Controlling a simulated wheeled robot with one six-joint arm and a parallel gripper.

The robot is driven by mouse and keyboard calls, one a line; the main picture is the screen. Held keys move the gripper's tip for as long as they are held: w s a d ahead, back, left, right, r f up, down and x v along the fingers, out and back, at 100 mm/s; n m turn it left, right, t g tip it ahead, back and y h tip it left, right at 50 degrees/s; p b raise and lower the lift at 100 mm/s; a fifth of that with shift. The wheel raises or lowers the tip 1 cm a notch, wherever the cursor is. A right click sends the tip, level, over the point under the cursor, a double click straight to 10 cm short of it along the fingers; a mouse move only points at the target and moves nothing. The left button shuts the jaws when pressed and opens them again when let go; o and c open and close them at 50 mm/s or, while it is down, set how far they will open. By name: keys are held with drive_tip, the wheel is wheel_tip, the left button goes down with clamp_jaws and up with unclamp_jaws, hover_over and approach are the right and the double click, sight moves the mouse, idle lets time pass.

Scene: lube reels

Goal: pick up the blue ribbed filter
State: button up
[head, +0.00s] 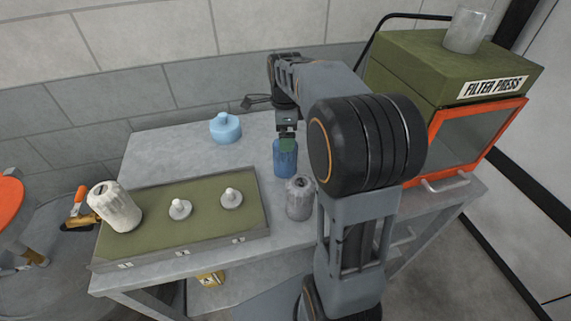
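The blue ribbed filter (285,163) stands upright on the grey table (175,150), just left of my arm. My gripper (287,143) points down at the filter's top, and its tip overlaps the upper part of the filter in the picture. The fingers are small and partly hidden, so I cannot tell whether they are open or closed on the filter.
A grey ribbed filter (299,199) stands close in front of the blue one. A green tray (156,204) at left bears a white filter (115,207) and two pale knobs. A light-blue container (225,127) stands behind. The green filter press (440,75) stands at right.

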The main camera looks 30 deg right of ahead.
sight(285, 164)
drive_tip(key=shift+d+f, duration=0.15)
drive_tip(key=shift+f, duration=2.7)
drive_tip(key=shift+c, duration=0.5)
drive_tip(key=c, duration=1.2)
